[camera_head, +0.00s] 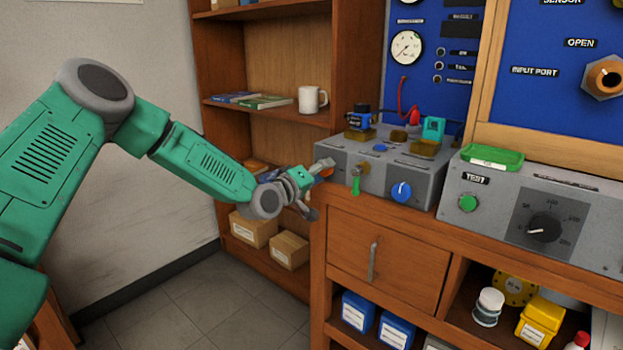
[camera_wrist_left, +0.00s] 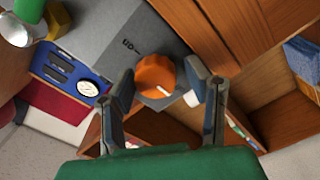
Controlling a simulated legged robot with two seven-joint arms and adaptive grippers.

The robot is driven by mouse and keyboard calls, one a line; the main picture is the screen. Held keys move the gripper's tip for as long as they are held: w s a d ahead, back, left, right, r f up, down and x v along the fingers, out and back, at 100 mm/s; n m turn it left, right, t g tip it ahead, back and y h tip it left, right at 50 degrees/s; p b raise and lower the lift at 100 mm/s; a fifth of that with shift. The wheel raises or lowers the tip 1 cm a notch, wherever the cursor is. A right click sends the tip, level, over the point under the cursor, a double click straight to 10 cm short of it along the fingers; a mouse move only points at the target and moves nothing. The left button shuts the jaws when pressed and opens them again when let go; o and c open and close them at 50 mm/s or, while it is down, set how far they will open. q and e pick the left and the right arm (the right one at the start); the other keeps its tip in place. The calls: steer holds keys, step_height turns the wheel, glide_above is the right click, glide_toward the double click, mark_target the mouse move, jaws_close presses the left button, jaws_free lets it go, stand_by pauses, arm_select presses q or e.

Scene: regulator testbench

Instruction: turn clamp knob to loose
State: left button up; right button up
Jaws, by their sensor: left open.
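An orange knob (camera_wrist_left: 155,75) with a white mark, which I take to be the clamp knob, sits on the grey box's side face in the left wrist view. Its mark points to the lower right. In the head view only a sliver of orange (camera_head: 327,172) shows behind my fingers at the box's left end. My left gripper (camera_head: 319,188) is open there. In the wrist view the gripper (camera_wrist_left: 170,84) has one finger on each side of the knob, with visible gaps. How deep the knob sits between the fingers I cannot tell. My right gripper is not in view.
The grey box (camera_head: 385,180) bears a green lever (camera_head: 356,181) and a blue knob (camera_head: 401,191) on its front, with fittings on top. A wooden shelf with a white mug (camera_head: 312,99) stands behind. A second grey panel (camera_head: 485,215) is at right.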

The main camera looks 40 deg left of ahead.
arm_select(q)
steer(key=s, duration=1.1)
steer(key=shift+s+a, duration=0.15)
steer(key=shift+a, duration=0.3)
